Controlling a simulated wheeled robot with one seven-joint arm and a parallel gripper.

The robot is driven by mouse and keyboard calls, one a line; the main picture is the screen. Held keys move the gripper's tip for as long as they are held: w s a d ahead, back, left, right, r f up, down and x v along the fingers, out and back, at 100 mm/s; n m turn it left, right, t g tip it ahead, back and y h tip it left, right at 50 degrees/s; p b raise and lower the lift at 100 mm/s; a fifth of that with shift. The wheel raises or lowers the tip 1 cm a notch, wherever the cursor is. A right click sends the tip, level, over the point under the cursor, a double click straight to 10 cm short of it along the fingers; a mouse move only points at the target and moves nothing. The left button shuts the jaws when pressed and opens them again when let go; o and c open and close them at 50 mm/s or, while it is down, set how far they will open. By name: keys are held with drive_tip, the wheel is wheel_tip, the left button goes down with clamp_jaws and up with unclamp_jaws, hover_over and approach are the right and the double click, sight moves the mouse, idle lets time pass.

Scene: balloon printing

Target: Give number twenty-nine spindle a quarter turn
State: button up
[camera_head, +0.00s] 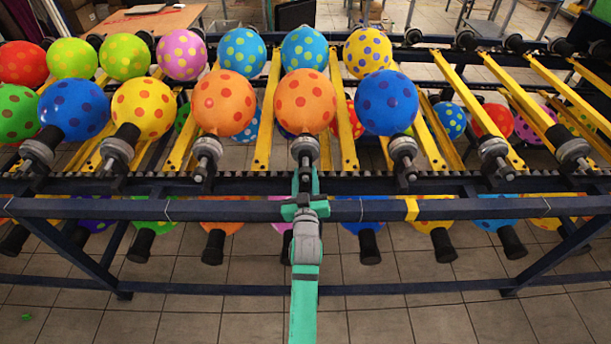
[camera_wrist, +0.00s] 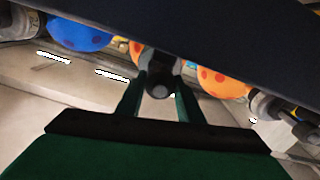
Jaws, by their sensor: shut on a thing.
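My green gripper (camera_head: 306,182) reaches up from the front to the rack's near rail. Its fingers are closed on the end of a dark spindle (camera_head: 304,150), in line with an orange balloon with red dots (camera_head: 305,101). In the wrist view, my gripper (camera_wrist: 160,84) has one finger on each side of the round spindle end (camera_wrist: 158,89). No spindle number can be read, so I cannot tell from the pictures which one is twenty-nine.
A dark blue front rail (camera_head: 120,209) crosses just before the spindles. A blue balloon (camera_head: 387,102) is to the right and another orange balloon (camera_head: 223,103) to the left. Spindles on the right (camera_head: 493,150) are bare. More balloons hang below; tiled floor lies in front.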

drive_tip(key=shift+a+m, duration=0.2)
drive_tip(key=shift+m, duration=0.1)
drive_tip(key=m, duration=0.3)
drive_tip(key=shift+d+f+m, duration=0.1)
drive_tip(key=shift+d+m, duration=0.15)
drive_tip(key=shift+m, duration=0.05)
drive_tip(key=m, duration=0.4)
drive_tip(key=shift+s+m, duration=0.1)
drive_tip(key=shift+m, duration=0.2)
drive_tip(key=m, duration=0.4)
drive_tip(key=shift+m, duration=2.4)
